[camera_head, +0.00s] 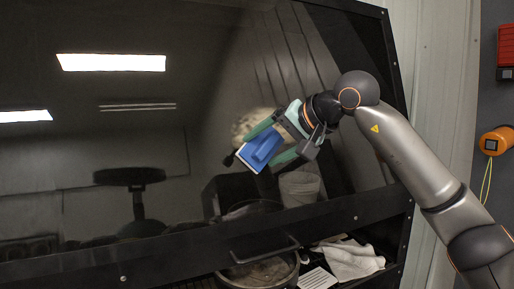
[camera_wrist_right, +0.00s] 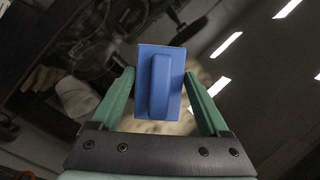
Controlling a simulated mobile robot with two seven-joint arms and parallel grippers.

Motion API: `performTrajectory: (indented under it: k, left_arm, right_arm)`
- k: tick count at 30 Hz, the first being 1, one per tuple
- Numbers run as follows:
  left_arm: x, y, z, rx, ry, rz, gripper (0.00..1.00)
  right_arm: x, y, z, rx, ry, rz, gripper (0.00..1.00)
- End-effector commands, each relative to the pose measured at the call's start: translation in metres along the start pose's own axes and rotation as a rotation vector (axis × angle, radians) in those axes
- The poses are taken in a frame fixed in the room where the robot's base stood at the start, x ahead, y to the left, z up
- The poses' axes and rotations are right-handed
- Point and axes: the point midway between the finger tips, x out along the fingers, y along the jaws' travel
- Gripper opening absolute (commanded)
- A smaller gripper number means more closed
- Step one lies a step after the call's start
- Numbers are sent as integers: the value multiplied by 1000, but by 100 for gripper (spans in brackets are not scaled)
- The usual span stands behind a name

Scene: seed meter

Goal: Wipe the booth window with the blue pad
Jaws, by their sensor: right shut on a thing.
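The blue pad (camera_head: 262,148) is a flat plate with a raised grip bar. My right gripper (camera_head: 268,142) is shut on it, in front of the dark booth window (camera_head: 130,130). In the right wrist view the pad (camera_wrist_right: 160,85) sits between the green fingers of my right gripper (camera_wrist_right: 160,98). Behind the pad a pale, dusty smudge (camera_head: 246,122) shows on the glass, partly hidden by the pad and gripper. I cannot tell whether the pad touches the glass. My left gripper is not in view.
The window's black frame (camera_head: 160,254) has a handle (camera_head: 265,250) at its lower edge. Below it are a round pan (camera_head: 258,272), a white cloth (camera_head: 350,260) and a paper card (camera_head: 317,279). An orange device (camera_head: 496,140) hangs at the right. The glass reflects ceiling lights.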

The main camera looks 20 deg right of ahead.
Motion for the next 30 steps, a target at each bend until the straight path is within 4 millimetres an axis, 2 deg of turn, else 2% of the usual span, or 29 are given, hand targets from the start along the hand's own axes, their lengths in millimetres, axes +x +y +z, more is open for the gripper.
performTrajectory:
  k: [18, 30]
  left_arm:
    - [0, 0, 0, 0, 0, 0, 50]
    - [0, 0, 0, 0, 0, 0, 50]
  right_arm:
    - [-12, 30, -31, 3, 2, 1, 27]
    - [-18, 44, -45, 3, 2, 2, 27]
